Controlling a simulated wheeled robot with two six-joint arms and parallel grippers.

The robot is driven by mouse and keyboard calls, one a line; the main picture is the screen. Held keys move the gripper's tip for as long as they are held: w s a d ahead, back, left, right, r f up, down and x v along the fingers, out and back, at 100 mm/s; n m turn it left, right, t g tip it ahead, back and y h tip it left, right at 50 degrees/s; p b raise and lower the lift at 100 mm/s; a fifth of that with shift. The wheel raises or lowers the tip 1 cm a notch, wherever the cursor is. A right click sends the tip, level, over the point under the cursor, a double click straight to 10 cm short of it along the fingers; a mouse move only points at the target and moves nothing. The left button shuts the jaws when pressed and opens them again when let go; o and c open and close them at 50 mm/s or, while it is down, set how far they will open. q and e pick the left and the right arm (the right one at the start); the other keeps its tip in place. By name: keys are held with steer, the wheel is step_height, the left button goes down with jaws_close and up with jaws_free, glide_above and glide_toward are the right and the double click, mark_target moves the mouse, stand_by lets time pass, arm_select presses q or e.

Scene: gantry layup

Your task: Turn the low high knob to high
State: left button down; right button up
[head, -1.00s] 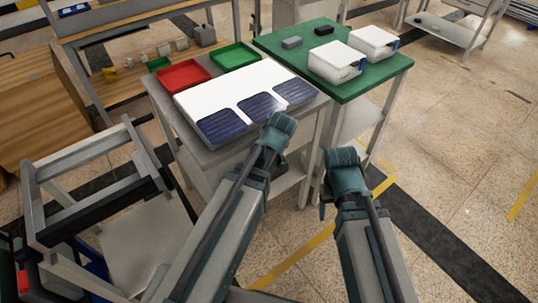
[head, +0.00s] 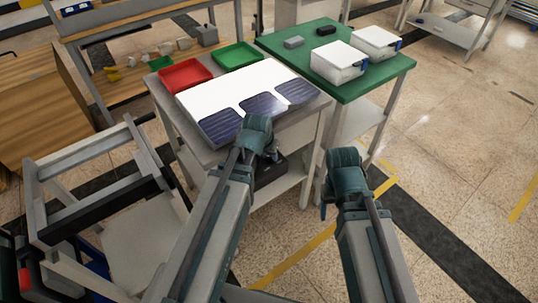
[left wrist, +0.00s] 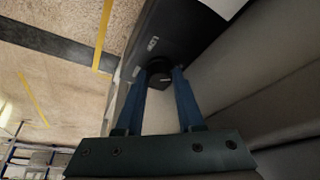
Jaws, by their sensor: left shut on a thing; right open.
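A round black knob (left wrist: 160,76) sits on the face of a black box (left wrist: 175,32) in the left wrist view. The blue fingers of my left gripper (left wrist: 162,84) are shut on the knob, one on each side. A pale line shows on the knob; its setting cannot be told. In the head view the black box (head: 271,172) is partly hidden behind my left gripper (head: 262,146), below the front edge of the tabletop. My right gripper (head: 331,200) is open, apart from the tables, with its fingers mostly hidden.
The grey table (head: 205,154) carries a white board with dark blue panels (head: 221,127), a red tray (head: 185,74) and a green tray (head: 237,56). A green table (head: 375,83) with white boxes (head: 338,61) stands to the right. Open floor lies at the right.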

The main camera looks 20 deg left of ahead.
arm_select(q)
steer(key=shift+s+m, duration=0.1)
steer(key=shift+m, duration=0.2)
steer(key=c, duration=0.5)
jaws_free()
